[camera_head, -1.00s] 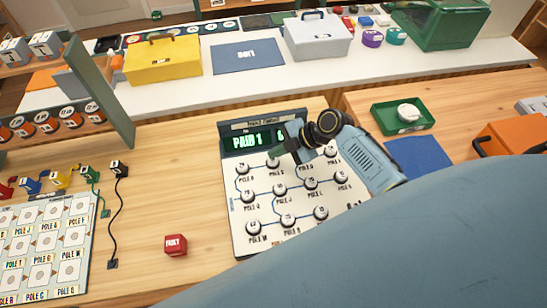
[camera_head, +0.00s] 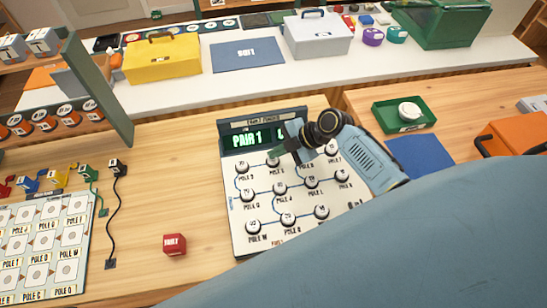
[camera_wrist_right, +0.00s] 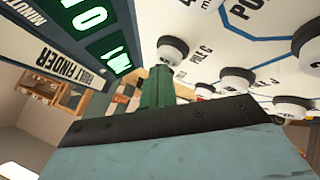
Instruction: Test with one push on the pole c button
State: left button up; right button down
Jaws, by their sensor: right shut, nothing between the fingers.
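The white button panel (camera_head: 265,220) lies on the wooden table, with several round white buttons joined by blue lines. Its green display (camera_head: 246,138) reads PAIR 1, with the rest partly hidden by my right gripper. My right gripper (camera_head: 277,154) is shut and empty, its tip over the top row beside a button (camera_head: 273,162). In the right wrist view the shut green fingers (camera_wrist_right: 157,88) are close to a button (camera_wrist_right: 172,50) whose label looks like POLE G or POLE C. Contact cannot be told. My left gripper is not in view.
A red cube (camera_head: 174,243) sits left of the panel. A board of labelled squares (camera_head: 45,245) and coloured plugs with a black cable (camera_head: 119,200) are further left. A green tray (camera_head: 383,122) and a blue mat (camera_head: 418,156) lie at the right.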

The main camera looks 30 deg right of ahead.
aim_at(277, 159)
jog(key=shift+f+b, duration=0.3)
jog(key=shift+f, duration=0.05)
dwell(0.6)
jog(key=shift+r, duration=0.2)
jog(key=shift+r+p, duration=0.45)
jog(key=shift+r, duration=0.1)
notch_tip(277, 159, up, 6)
jog(key=p, duration=0.4)
jog(key=shift+s, duration=0.1)
dwell(0.8)
